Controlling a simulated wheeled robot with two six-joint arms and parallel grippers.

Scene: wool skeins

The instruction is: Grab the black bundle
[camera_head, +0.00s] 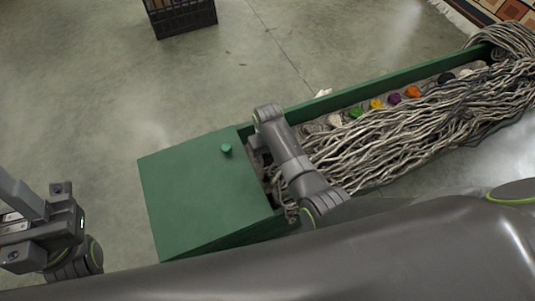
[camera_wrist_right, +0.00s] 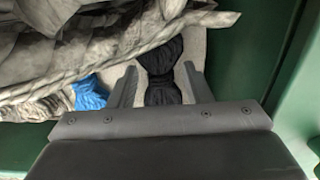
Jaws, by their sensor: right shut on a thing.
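The black bundle (camera_wrist_right: 163,92) is in the right wrist view, a dark skein narrowed at its middle, lying on a pale surface. The fingers of my right gripper (camera_wrist_right: 162,84) stand on both sides of it, and the gripper is shut on it. In the head view my right arm reaches into the left part of the green box, and the bundle there is hidden by the arm and the box. My left gripper's wrist part (camera_head: 45,230) is at the left edge of the head view, away from the box; its jaw state does not show.
A blue skein (camera_wrist_right: 90,92) lies left of the bundle.

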